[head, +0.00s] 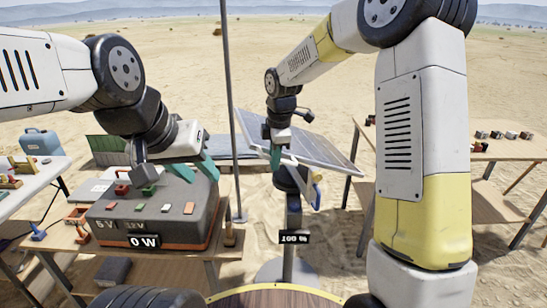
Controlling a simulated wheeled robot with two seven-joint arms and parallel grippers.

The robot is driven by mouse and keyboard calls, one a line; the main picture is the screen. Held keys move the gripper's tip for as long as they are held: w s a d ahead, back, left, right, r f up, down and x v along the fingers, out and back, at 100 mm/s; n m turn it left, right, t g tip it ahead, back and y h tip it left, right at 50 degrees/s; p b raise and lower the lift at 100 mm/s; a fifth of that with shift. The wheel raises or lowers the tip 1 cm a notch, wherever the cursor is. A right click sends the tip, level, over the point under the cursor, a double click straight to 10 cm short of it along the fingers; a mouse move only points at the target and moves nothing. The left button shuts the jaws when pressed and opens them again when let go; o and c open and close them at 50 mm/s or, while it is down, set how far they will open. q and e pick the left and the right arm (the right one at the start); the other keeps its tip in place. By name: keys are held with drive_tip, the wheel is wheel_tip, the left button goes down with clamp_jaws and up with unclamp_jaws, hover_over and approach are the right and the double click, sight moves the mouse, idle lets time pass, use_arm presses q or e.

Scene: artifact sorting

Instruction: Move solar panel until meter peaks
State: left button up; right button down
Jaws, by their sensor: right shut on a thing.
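The solar panel (318,147) is tilted on a post stand (293,215) right of the centre. A small display (293,238) on the post reads 100 %. My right gripper (276,160) is at the panel's left part and shut on it; the exact contact is partly hidden. The dark meter box (160,210) is on the near left table, marked 5 V and 12V, and its display (144,242) reads 0 W. My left gripper (208,158) hangs over the right end of the box, its teal fingers apart, with nothing seen between them.
A thin upright pole (230,100) stands between my arms. Small coloured pieces lie on the box top. A white table (30,180) with tools and a blue container (40,142) is at far left. A wooden table (510,150) with small blocks is at right. Open sand lies beyond.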

drive_tip(key=shift+w+d+r+y, duration=0.2)
drive_tip(key=shift+d+r+y, duration=0.45)
drive_tip(key=shift+r, duration=0.25)
drive_tip(key=c, duration=1.4)
unclamp_jaws()
drive_tip(key=shift+a, duration=0.1)
drive_tip(key=v, duration=0.7)
drive_tip(key=shift+r, duration=0.35)
